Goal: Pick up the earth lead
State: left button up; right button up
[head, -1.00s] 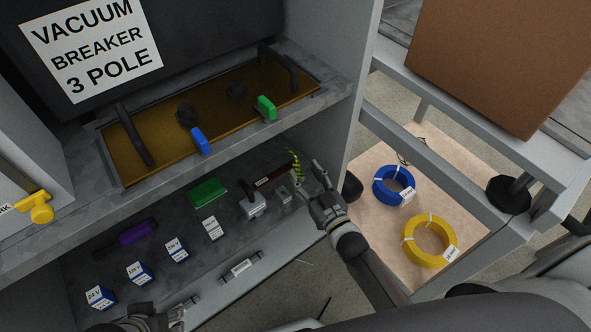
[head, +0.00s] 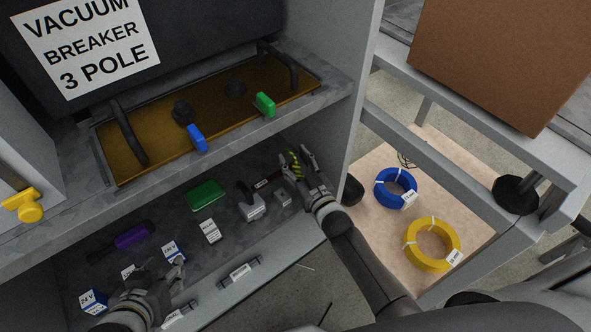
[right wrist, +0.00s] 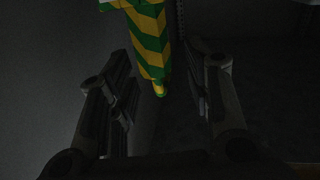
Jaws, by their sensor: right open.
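The earth lead (head: 294,163), banded green and yellow, lies on the lower cabinet shelf near its right wall. My right gripper (head: 298,167) is open at the lead, with its fingers on either side of it in the head view. In the right wrist view the striped lead (right wrist: 152,45) comes down from the top and ends between the two spread fingers (right wrist: 163,100). I cannot tell whether a finger touches it. My left gripper (head: 177,275) is over the front left of the shelf, near the small white-and-blue boxes; its fingers look apart, with nothing seen between them.
The shelf also holds a green block (head: 205,195), a purple-handled tool (head: 132,236), a grey block (head: 252,207) and several labelled boxes. The upper shelf edge (head: 230,138) overhangs them. The cabinet side wall (head: 352,120) is close to my right gripper. Blue (head: 381,188) and yellow (head: 411,241) coils lie outside.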

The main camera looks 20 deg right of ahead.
jog(key=shift+c, duration=0.4)
grip_shut()
